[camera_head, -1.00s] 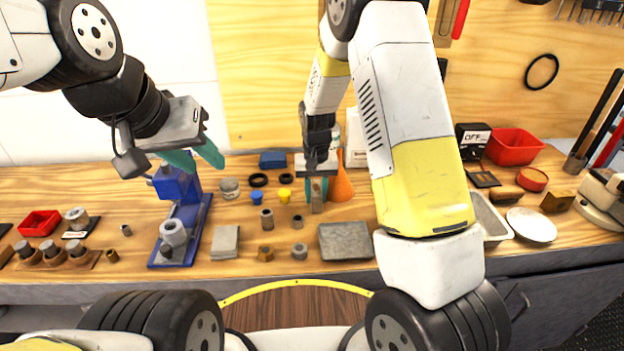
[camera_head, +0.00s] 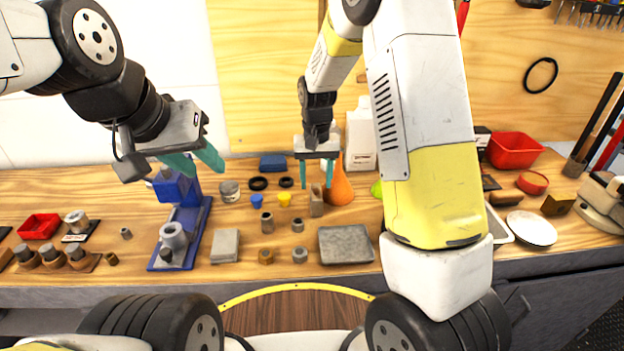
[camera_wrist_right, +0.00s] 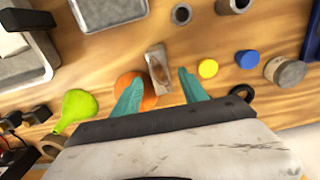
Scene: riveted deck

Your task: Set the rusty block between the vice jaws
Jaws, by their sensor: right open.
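The block with a rusty brown face (camera_head: 316,203) stands upright on the bench in the head view. It also shows in the right wrist view (camera_wrist_right: 158,68). My right gripper (camera_head: 316,184) is open above it, its teal fingers on either side of the block's top and apart from it. My left gripper (camera_head: 204,168) is open and empty at the left, in the air above a blue metal fixture (camera_head: 198,222). The fixture has a long base and a raised blue body. I cannot tell whether this is the vice, and no jaws show clearly.
An orange cone (camera_head: 342,187) stands close to the block, beside one right finger. Yellow (camera_head: 284,199) and blue (camera_head: 256,201) small pieces lie to its left. A grey tray (camera_head: 346,245) lies in front. Several metal collars are scattered nearby. My right arm hides part of the bench.

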